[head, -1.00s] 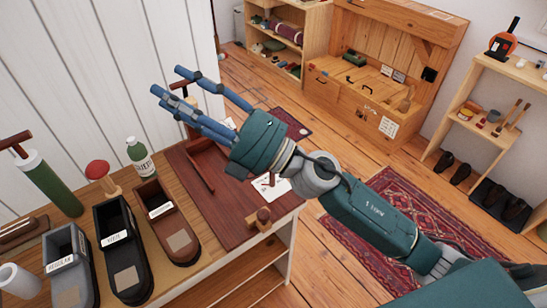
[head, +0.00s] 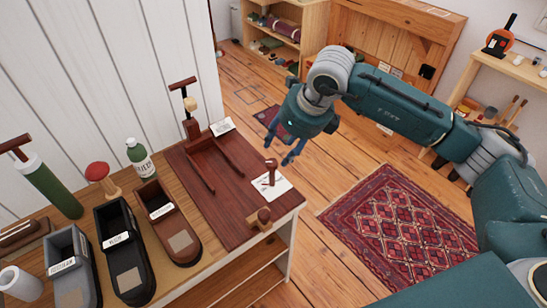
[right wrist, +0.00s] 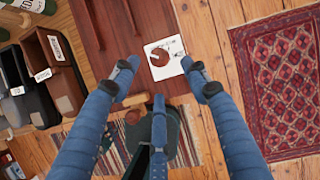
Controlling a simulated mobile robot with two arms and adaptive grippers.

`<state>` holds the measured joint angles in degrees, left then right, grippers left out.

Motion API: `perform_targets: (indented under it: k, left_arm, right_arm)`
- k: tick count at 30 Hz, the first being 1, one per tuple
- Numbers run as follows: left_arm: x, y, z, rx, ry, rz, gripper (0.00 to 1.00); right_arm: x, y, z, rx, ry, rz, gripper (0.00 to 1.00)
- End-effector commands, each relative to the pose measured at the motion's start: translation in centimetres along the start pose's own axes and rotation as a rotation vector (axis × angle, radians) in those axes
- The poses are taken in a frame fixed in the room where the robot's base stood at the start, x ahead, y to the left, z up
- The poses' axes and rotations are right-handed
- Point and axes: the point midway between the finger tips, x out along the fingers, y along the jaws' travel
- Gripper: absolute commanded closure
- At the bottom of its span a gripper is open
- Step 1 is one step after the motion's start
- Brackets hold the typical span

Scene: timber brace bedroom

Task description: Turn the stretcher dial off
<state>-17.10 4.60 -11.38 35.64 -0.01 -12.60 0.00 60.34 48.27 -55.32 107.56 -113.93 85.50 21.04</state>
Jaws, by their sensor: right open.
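A dark wooden board (head: 202,205) on the bench carries a stretcher frame (head: 205,150) with two rails and a post with a T-handle. A reddish-brown knob, which looks like the dial (head: 271,167), stands on a white card (head: 282,188) with red marks at the board's right side. In the right wrist view the dial (right wrist: 163,53) shows from above, round with a notch. My right gripper (head: 282,143) points down in the air near the dial, apart from it. Its blue fingers (right wrist: 161,72) are spread and empty. My left gripper is out of view.
A second wooden knob (head: 263,216) sits at the board's front edge. Black (head: 125,255), grey and brown shoe-shaped holders, a green bottle (head: 139,155) and a red mushroom-shaped item (head: 97,172) stand to the left. A patterned rug (head: 395,222) lies on the floor at right.

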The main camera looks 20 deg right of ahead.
Motion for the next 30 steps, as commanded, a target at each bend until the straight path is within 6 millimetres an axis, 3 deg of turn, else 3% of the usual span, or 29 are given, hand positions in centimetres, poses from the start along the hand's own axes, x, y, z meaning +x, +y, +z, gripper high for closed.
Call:
perform_targets:
  k: [6,12,24,25,30]
  left_arm:
    - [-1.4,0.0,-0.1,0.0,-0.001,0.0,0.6]
    - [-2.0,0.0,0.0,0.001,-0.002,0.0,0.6]
    - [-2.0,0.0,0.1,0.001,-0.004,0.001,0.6]
    - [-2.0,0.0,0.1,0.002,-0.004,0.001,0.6]
    - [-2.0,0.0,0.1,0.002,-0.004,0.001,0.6]
  right_arm:
    - [4.2,0.2,0.0,0.001,0.004,0.007,0.54]
    - [7.0,0.2,0.1,0.001,0.001,0.006,0.54]
    - [8.0,0.2,0.0,-0.001,-0.001,0.005,0.54]
    - [8.0,0.2,0.0,-0.001,-0.001,0.005,0.56]
    - [8.0,0.2,0.1,0.0,-0.002,0.005,0.9]
